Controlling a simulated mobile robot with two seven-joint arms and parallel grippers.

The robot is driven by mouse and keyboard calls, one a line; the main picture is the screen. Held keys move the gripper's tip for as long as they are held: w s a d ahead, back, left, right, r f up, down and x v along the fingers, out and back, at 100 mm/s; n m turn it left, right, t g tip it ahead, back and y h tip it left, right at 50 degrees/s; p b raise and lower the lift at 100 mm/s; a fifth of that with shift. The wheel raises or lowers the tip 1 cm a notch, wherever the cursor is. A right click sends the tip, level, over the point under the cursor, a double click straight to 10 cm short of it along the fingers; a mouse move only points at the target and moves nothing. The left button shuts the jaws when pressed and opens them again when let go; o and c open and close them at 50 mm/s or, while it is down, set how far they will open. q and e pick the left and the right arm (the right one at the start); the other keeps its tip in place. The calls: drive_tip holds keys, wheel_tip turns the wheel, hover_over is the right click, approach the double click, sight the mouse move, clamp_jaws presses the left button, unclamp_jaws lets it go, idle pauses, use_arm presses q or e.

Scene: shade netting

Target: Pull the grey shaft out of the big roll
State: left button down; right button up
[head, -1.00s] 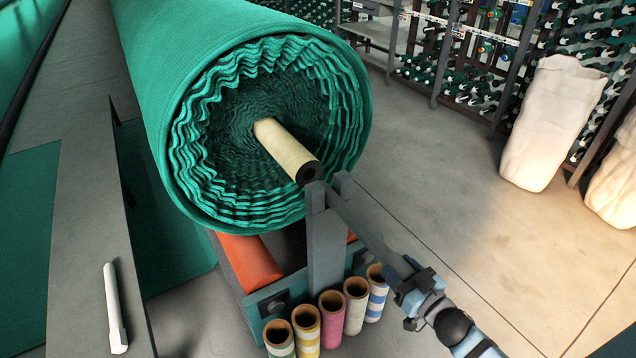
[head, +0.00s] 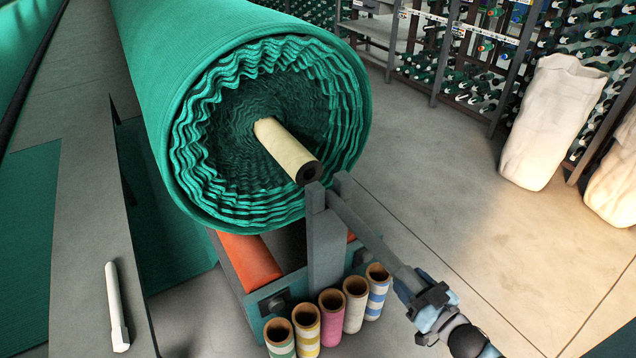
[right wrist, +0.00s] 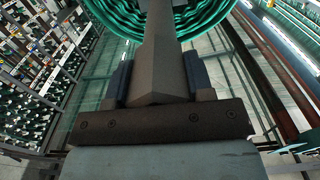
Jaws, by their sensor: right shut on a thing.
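The big green roll (head: 255,35) lies at the upper middle of the head view, its ruffled end facing me. A pale core tube (head: 285,148) with a dark end sticks out of its centre. The grey shaft (head: 372,242) slopes from the forked grey upright (head: 325,245) down right to my right gripper (head: 425,295). How far its inner end reaches behind the fork is hidden. My right gripper is shut on the shaft's outer end. In the right wrist view the shaft (right wrist: 157,50) runs between the fingers (right wrist: 158,88) towards the roll. My left gripper is not in view.
Several striped and plain tubes (head: 331,303) stand at the foot of the upright, left of my right arm. An orange roller (head: 250,262) lies under the roll. A white tool (head: 117,308) lies on a grey beam at left.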

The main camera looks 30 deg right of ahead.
drive_tip(key=shift+s+d+r+p, duration=0.15)
drive_tip(key=shift+s+p, duration=0.15)
drive_tip(key=shift+s, duration=0.9)
use_arm(q)
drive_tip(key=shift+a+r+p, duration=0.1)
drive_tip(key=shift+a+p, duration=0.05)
drive_tip(key=shift+p, duration=0.45)
use_arm(e)
drive_tip(key=shift+s+d, duration=0.15)
drive_tip(key=shift+s, duration=2.15)
drive_tip(key=shift+s, duration=0.1)
